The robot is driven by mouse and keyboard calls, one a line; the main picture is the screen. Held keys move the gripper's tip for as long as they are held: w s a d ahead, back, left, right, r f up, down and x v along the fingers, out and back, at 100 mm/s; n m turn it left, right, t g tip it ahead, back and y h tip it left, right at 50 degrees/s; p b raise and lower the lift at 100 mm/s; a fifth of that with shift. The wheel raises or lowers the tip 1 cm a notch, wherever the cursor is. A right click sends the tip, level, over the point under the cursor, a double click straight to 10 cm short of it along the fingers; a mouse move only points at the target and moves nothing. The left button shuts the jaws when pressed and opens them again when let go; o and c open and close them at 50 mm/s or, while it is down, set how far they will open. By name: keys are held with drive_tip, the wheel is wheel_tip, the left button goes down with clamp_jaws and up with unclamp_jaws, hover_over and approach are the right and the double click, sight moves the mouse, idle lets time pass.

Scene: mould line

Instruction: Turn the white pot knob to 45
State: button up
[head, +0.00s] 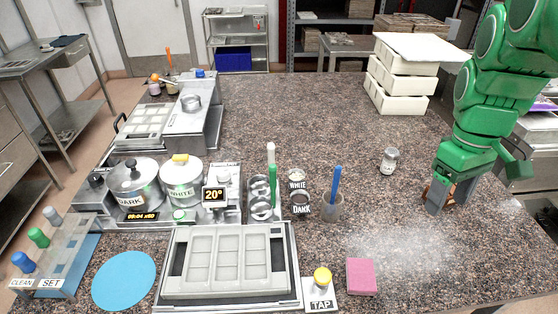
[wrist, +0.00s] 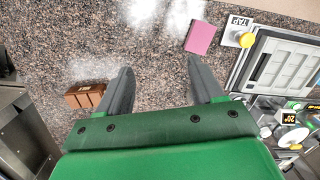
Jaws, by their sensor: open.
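The white pot (head: 182,186), labelled WHITE and topped with a yellow piece, stands in the grey melting unit at left of centre in the head view. To its right, a small panel has a pale knob (head: 223,174) above a display (head: 214,194) reading 20°. I take this as the white pot's knob; its pointer is too small to read. The display also shows at the right of the wrist view (wrist: 287,118). My gripper (head: 442,204) is open and empty, low over the right of the counter, far from the knob. Its fingers also show in the wrist view (wrist: 160,66).
The dark pot (head: 131,187) stands left of the white pot. A mould (head: 288,262), TAP pad (head: 320,300) and pink block (head: 361,277) lie in front. Cups with upright tools stand right of the knob. A brown chocolate piece (wrist: 85,95) lies beside my gripper.

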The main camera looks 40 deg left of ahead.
drive_tip(key=w+a+n, duration=0.4)
drive_tip(key=a+n, duration=0.1)
drive_tip(key=a, duration=0.8)
drive_tip(key=n, duration=1.6)
hover_over(223, 171)
drive_tip(key=shift+t, duration=0.4)
drive_tip(key=f, duration=0.8)
drive_tip(key=shift+w+a+f, duration=0.1)
drive_tip(key=shift+a+f, duration=0.05)
drive_tip(key=shift+a, duration=0.15)
drive_tip(key=shift+d+f, duration=0.15)
drive_tip(key=shift+f, duration=1.8)
drive_tip(key=shift+d+f, duration=0.1)
drive_tip(key=shift+f, duration=1.85)
drive_tip(key=c, duration=1.1)
drive_tip(key=shift+o, duration=0.2)
